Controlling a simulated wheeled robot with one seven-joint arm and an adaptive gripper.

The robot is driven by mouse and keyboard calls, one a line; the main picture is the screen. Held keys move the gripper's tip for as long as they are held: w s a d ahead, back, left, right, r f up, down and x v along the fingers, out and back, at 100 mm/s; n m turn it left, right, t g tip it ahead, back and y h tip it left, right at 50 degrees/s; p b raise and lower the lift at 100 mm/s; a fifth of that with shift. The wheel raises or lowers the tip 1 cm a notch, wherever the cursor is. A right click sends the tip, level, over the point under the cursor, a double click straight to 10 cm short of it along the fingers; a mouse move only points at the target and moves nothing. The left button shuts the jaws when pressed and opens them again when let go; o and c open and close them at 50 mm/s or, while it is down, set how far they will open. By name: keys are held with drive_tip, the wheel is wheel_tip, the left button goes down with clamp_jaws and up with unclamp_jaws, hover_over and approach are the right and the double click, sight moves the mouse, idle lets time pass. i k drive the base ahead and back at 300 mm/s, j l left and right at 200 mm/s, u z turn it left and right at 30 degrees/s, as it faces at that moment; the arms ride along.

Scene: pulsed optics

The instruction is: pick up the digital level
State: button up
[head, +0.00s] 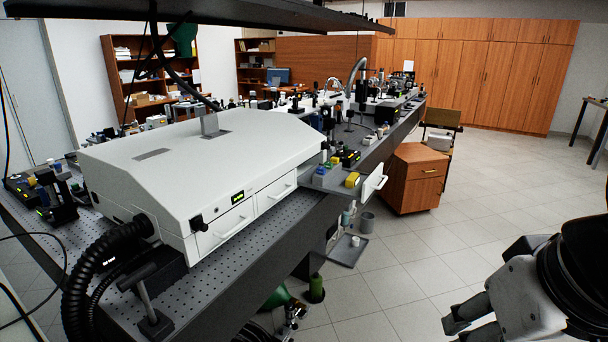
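I cannot single out the digital level with certainty. A small dark box with a lit yellow-green display (350,158) sits on the bench just right of the white housing, but its details are too small to tell what it is. My gripper (466,326) is at the bottom right, over the floor and well apart from the bench. It is partly cut off by the frame's lower edge. Nothing is visibly held, and the gap between its fingers cannot be made out.
A large white housing (215,155) with drawers covers the near part of the perforated optical bench (190,315). Yellow and blue small items (352,179) lie by an open white drawer (374,184). A wooden cabinet (412,180) stands right of the bench.

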sight(352, 180)
drive_tip(key=i+l+u, duration=0.15)
drive_tip(key=u, duration=0.75)
drive_tip(key=i+l+u, duration=0.25)
drive_tip(key=l, duration=0.15)
drive_tip(key=l+u, duration=0.2)
drive_tip(key=l, duration=0.25)
drive_tip(key=i+l+u, duration=0.25)
drive_tip(key=l, duration=0.2)
drive_tip(key=l+u, duration=0.25)
drive_tip(key=l, duration=0.2)
drive_tip(key=l+u, duration=0.1)
drive_tip(key=l, duration=2.3)
